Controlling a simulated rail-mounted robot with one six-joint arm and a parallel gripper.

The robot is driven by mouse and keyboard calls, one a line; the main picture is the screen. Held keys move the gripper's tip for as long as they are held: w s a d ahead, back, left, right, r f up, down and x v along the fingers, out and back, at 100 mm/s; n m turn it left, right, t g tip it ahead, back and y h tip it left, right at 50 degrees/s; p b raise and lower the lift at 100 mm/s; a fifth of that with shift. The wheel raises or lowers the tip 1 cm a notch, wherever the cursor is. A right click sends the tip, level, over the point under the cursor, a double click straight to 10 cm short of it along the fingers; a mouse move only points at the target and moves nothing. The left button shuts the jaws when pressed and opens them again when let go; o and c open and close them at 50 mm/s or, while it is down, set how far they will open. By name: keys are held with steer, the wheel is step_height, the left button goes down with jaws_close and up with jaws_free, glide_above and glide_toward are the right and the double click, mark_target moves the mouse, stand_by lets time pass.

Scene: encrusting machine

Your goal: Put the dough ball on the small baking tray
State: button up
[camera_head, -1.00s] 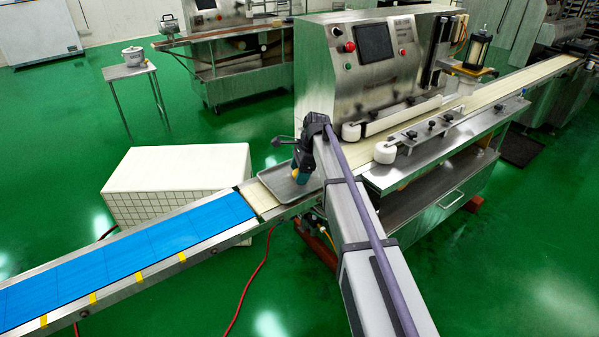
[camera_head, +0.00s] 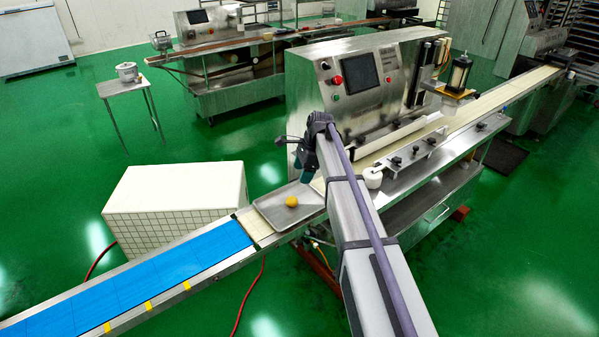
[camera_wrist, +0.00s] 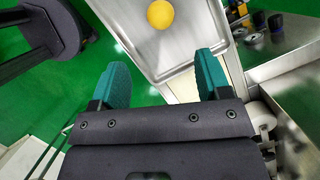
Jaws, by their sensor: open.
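The dough ball (camera_head: 291,201) is a small yellow-orange ball. It lies on the small baking tray (camera_head: 272,211), a shallow grey metal tray on the light conveyor belt. In the wrist view the dough ball (camera_wrist: 160,14) rests on the tray floor near the top edge, with the tray (camera_wrist: 172,62) running down from there between the fingers. My gripper (camera_head: 305,178) is above the tray's right end, apart from the ball. In the wrist view its two teal fingers (camera_wrist: 158,78) are spread and empty.
The steel encrusting machine (camera_head: 345,90) stands close on the right, beside the cream belt (camera_head: 406,132). The blue conveyor (camera_head: 140,281) runs to the lower left. A white tiled block (camera_head: 172,190) stands behind it. The space above the tray is otherwise free.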

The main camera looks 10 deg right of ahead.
steer(key=s+a+n+h, duration=0.1)
steer(key=s+a+n, duration=0.1)
steer(key=s+n, duration=0.7)
steer(key=s+a+f+n+h, duration=0.1)
steer(key=s+n, duration=0.8)
steer(key=s, duration=1.3)
steer(key=shift+s+a+h, duration=0.25)
steer(key=shift+a+h, duration=0.45)
steer(key=shift+h, duration=0.1)
